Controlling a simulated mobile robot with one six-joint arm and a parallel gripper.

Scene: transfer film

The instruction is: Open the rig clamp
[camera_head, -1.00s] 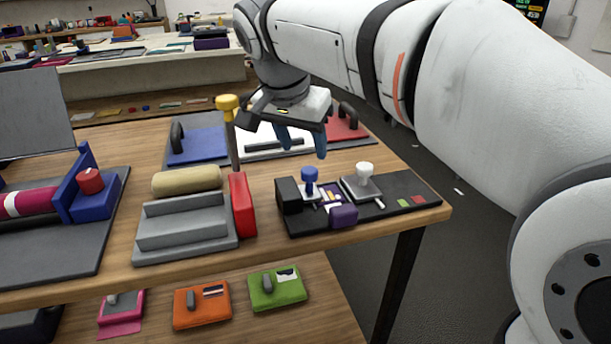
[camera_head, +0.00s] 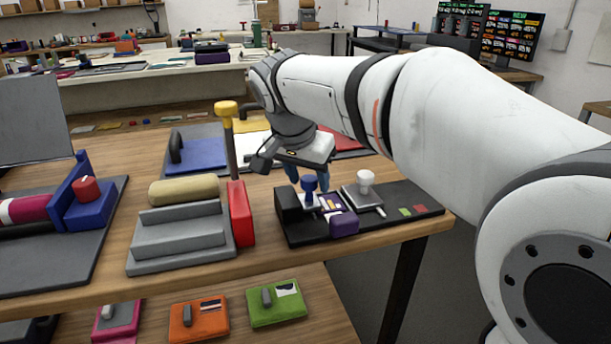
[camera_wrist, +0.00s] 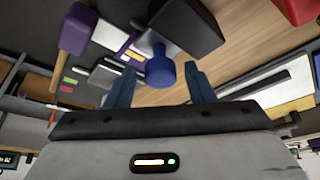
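A black rig plate (camera_head: 398,224) lies at the table's right front. I cannot tell for sure which part is the clamp. My gripper (camera_head: 307,169) is open just behind and above the blue knob. In the wrist view the blue knob (camera_wrist: 160,72) appears between the two blue fingers of my gripper (camera_wrist: 160,84), with gaps on both sides. The fingers partly hide behind the knob in the head view.
Left of the rig are a red block (camera_head: 241,214) with a tall yellow-topped lever (camera_head: 227,108), a grey stepped block (camera_head: 180,238) and a tan roll (camera_head: 184,188). A blue holder (camera_head: 92,209) with a red knob stands farther left. Coloured panels lie behind.

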